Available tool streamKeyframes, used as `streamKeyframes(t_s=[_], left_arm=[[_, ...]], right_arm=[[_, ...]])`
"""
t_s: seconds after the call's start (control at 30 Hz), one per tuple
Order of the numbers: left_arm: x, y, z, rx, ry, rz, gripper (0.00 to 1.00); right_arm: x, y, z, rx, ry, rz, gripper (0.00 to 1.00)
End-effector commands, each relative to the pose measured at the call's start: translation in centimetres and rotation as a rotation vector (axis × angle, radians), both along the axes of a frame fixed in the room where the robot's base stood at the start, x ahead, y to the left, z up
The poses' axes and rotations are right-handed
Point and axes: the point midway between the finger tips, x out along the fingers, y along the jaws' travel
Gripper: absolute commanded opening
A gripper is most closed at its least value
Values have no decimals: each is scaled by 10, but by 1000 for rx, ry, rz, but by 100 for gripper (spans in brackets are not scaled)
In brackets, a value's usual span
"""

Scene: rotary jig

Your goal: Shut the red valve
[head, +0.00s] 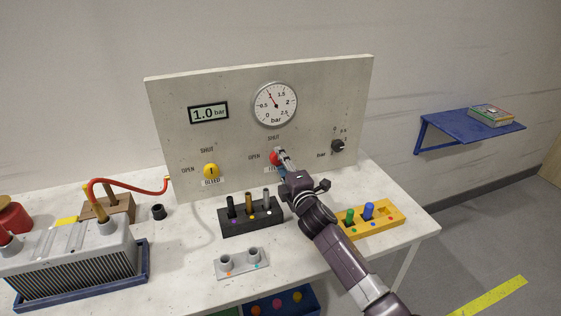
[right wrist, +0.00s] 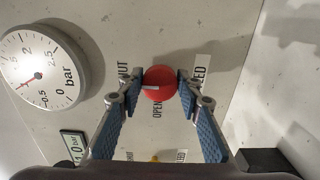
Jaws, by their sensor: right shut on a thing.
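The red valve (head: 273,158) is a round red knob on the front of the upright panel, below the dial, with the words SHUT above it and OPEN to its left in the head view. In the right wrist view the knob (right wrist: 160,80) sits between the two blue-padded fingers, and a pale mark on it points left, towards the word SHUT. My right gripper (head: 280,156) is shut on the knob and hides part of it and the label below in the head view. My left gripper is not in view.
A yellow knob (head: 211,171) is left on the panel, a small black knob (head: 338,146) right. The dial (head: 274,104) and a 1.0 bar display (head: 208,113) are above. A black peg block (head: 252,222) and a yellow tray (head: 385,221) stand close to my right arm.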

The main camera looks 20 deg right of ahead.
Motion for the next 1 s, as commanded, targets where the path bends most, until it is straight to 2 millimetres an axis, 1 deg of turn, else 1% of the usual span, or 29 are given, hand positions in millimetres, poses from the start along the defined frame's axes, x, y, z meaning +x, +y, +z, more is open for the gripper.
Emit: streamKeyframes(t_s=[0.53, 0.57, 0.7, 1.0], left_arm=[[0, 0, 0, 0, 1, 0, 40], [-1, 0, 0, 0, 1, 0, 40], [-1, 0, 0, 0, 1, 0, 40], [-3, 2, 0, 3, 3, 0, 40]], right_arm=[[0, 0, -2, 27, 3, 0, 8], [0, 0, -2, 26, 3, 0, 35], [0, 0, -1, 25, 3, 0, 50], [-1, 0, -1, 24, 2, 0, 50]])
